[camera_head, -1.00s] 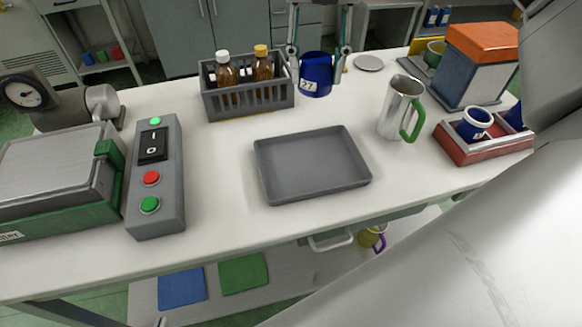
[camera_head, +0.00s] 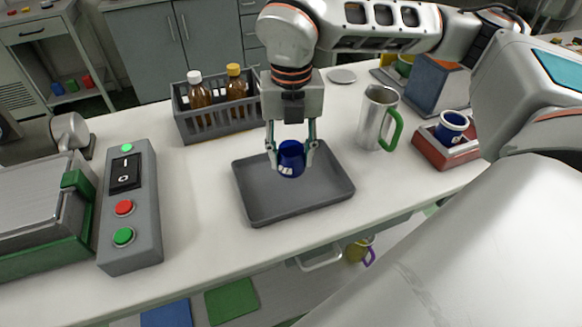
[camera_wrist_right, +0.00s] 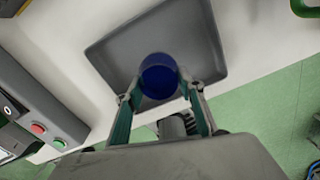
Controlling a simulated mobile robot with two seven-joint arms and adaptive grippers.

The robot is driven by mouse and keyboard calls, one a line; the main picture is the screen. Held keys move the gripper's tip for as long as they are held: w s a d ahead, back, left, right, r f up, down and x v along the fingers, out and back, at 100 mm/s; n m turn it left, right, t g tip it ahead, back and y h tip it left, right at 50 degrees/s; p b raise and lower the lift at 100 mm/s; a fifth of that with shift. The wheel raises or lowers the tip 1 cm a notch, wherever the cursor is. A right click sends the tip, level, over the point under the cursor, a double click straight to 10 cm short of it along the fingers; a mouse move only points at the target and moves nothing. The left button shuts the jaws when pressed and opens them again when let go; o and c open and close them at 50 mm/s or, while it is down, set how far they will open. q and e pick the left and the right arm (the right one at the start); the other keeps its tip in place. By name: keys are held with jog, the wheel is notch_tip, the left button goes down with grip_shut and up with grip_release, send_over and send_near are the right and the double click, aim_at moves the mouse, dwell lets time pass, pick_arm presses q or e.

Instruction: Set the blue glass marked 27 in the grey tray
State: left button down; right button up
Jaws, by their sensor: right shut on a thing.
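The blue glass (camera_head: 291,159) with a white label is between the fingers of my right gripper (camera_head: 291,158), which is shut on it. The glass looks upright, over the grey tray (camera_head: 252,203). I cannot tell whether its base touches the tray floor. In the right wrist view the glass (camera_wrist_right: 159,76) sits between the fingertips (camera_wrist_right: 158,90), with the tray (camera_wrist_right: 112,52) around and below it. The label's number is too small to read now. My left gripper is not in view.
A grey crate with brown bottles (camera_head: 200,90) stands behind the tray. A switch box (camera_head: 128,205) is at the left.

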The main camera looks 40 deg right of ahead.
jog(key=shift+f, duration=2.1)
jog(key=shift+f, duration=0.1)
jog(key=o, duration=1.1)
notch_tip(320, 180, up, 12)
jog(key=shift+r+p, duration=0.15)
jog(key=shift+p, duration=0.2)
